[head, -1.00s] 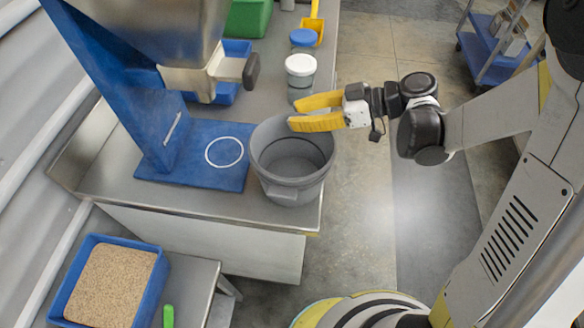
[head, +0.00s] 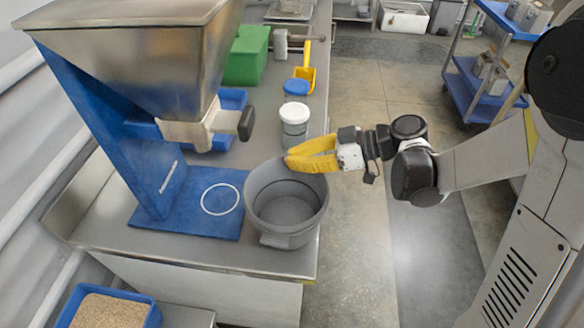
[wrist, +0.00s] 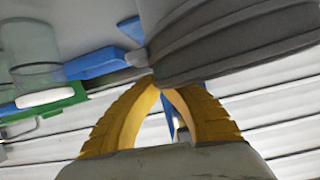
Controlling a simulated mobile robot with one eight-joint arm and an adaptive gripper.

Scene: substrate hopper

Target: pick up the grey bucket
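The grey bucket (head: 284,225) stands upright and open-topped at the right edge of the steel counter, beside the blue base plate with a white ring. My gripper (head: 290,161) reaches in from the right, with its yellow fingers at the bucket's back rim. In the wrist view the bucket (wrist: 235,40) fills the top, and my finger tips (wrist: 166,87) come together at its rim. The fingers look shut on the rim. The exact contact is partly hidden. I cannot see any clear gap under the bucket.
A steel hopper (head: 130,50) on a blue stand rises left of the bucket. A white-lidded jar (head: 294,122) stands close behind it, with a blue lid (head: 296,87), yellow scoop (head: 305,74) and green box (head: 250,55) further back. Open floor lies right of the counter.

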